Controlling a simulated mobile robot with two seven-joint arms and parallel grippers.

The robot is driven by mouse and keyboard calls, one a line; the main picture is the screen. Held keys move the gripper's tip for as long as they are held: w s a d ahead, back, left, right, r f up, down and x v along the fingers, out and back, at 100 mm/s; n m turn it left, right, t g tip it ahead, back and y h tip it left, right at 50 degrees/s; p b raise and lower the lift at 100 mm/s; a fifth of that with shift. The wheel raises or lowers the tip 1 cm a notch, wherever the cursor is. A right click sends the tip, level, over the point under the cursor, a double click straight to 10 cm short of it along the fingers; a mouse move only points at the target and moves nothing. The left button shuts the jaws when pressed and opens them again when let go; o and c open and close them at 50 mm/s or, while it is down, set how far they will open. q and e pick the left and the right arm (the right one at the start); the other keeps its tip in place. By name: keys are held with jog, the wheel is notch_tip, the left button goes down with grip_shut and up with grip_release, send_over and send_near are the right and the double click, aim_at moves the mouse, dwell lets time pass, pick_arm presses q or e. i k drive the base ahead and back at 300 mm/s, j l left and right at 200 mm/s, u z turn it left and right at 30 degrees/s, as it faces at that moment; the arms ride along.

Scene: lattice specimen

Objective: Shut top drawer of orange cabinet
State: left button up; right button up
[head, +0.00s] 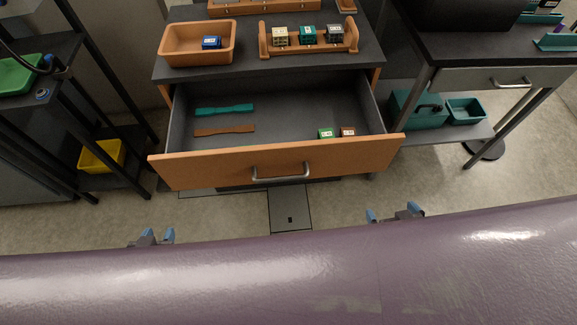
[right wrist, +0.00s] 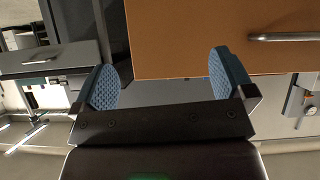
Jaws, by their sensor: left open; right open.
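The orange cabinet's top drawer (head: 220,169) is pulled out in the head view, with a grey metal handle (head: 281,177) on its orange front. Inside the drawer lie a teal flat specimen (head: 224,109), a brown flat specimen (head: 224,130), a green cube (head: 326,133) and a reddish-brown cube (head: 347,132). My left gripper (head: 152,238) is open and empty, in front of and below the drawer's left side. My right gripper (head: 395,215) is open and empty, in front of its right side. In the right wrist view the orange front (right wrist: 190,40) and handle (right wrist: 285,37) show beyond my open blue fingertips (right wrist: 163,80).
On the cabinet top (head: 250,70) stand an orange tray (head: 180,59) with a blue cube and an orange rack (head: 310,51) with several cubes. A dark shelf with a yellow bin (head: 101,156) is at left. A desk (head: 500,76) with teal bins is at right.

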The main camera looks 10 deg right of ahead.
aim_at(290, 109)
jog(key=k+j+z, duration=0.3)
jog(key=j, duration=0.2)
jog(key=k+j+z, duration=0.3)
jog(key=j, duration=0.2)
